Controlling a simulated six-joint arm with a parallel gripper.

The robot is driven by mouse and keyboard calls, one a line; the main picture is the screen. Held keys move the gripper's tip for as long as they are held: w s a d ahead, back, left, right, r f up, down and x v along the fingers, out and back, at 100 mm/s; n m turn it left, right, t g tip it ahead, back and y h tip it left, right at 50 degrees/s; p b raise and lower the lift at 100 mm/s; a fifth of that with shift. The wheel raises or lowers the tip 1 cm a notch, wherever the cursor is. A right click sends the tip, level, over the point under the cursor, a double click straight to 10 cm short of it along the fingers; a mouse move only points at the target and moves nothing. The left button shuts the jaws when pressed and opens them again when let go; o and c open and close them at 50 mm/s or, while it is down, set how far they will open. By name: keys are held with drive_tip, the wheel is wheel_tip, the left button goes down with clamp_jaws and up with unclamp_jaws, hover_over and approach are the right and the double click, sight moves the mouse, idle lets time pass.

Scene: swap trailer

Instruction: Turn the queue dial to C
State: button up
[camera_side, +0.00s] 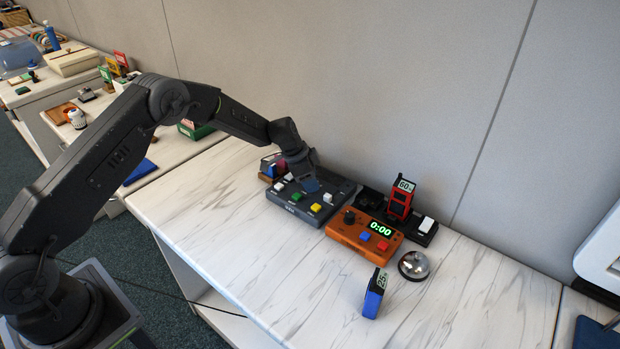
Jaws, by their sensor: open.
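A dark grey box (292,210) with several coloured buttons stands on the white marbled desk, near the wall. My gripper (312,186) is just above this box, pointing down, and its jaws are open. I cannot tell whether it touches anything, and it hides part of the box's top. An orange box (340,238) stands to the right, with a black knob (349,217), a blue button, a red button and a display reading 0:00. No letter C and no label reading queue is legible, so I cannot tell which control is the queue dial.
A red device marked 60 (401,198) stands in a black base behind the orange box. A silver bell (413,265) is to its right. A blue-and-black block marked 25 (374,293) stands in front. The front left of the desk (215,230) is clear.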

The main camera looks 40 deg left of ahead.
drive_tip(key=shift+c, duration=0.5)
drive_tip(key=c, duration=0.8)
drive_tip(key=shift+o, duration=0.2)
drive_tip(key=shift+n, duration=0.5)
drive_tip(key=o, duration=0.9)
drive_tip(key=shift+c, duration=0.2)
drive_tip(key=v, duration=1.3)
drive_tip(key=shift+s+r, duration=0.35)
